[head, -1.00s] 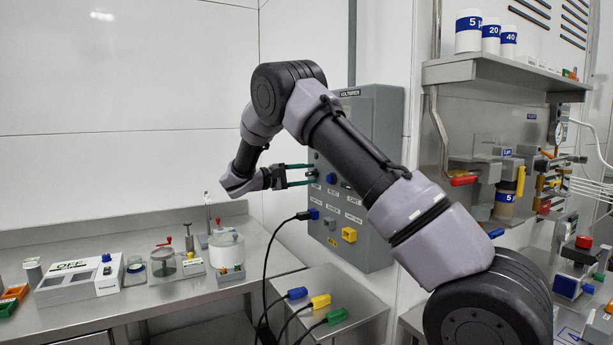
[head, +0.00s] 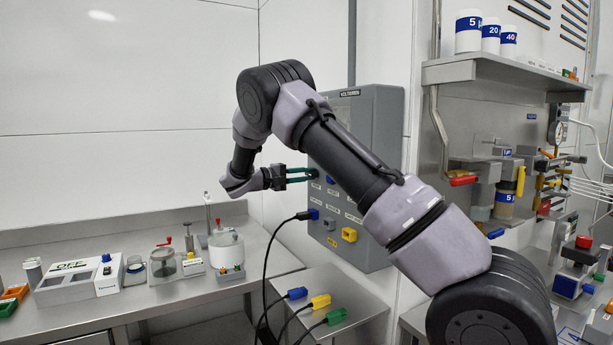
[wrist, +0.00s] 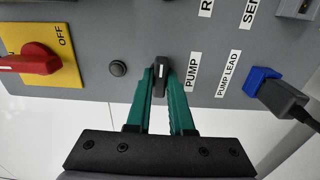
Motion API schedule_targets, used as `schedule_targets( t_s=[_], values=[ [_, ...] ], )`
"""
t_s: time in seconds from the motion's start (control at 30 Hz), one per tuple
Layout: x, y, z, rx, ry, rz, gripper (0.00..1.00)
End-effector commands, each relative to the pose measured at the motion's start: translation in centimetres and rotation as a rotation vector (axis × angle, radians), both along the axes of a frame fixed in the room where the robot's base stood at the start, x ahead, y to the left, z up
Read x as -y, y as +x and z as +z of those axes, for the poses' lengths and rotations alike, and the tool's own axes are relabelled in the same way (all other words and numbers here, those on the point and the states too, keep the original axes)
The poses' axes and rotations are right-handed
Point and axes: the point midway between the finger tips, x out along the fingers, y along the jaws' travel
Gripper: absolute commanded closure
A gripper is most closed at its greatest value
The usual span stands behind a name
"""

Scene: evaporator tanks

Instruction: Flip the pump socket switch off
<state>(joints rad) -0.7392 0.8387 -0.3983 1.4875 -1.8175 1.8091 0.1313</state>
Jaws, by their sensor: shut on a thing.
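The pump socket switch (wrist: 160,72) is a small black toggle with a pale mark, beside the PUMP label (wrist: 192,72) on the grey control box (head: 377,120). My gripper (head: 312,175) reaches the box front from the left. In the wrist view its two green fingers close around the toggle, one on each side. The switch is hidden by the fingers and arm in the head view. A blue plug (wrist: 262,78) with a black cable sits at the PUMP LEAD label; it also shows in the head view (head: 314,214).
In the wrist view a red rotary handle (wrist: 28,62) on a yellow OFF plate and a round black button (wrist: 118,68) are nearby. Below the box, blue, yellow and green plugs (head: 320,301) lie on a steel surface. A bench (head: 60,320) with equipment stands left.

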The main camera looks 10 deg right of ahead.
Motion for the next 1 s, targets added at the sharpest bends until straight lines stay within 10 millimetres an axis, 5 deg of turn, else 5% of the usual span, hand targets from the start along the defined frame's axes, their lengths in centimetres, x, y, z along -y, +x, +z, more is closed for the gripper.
schedule_targets(
  t_s=[0.07,0.1,0.17,0.57,1.0],
  values=[
    [0.0,0.0,0.0,0.001,0.0,0.0,1.0],
    [0.0,0.0,0.0,0.001,0.0,0.0,0.72],
    [0.0,0.0,0.0,0.0,0.0,0.0,0.5],
    [-0.6,-0.1,0.0,-0.002,-0.001,0.002,0.5],
    [-8.2,-2.6,0.0,0.0,0.0,0.003,0.5]
  ],
)
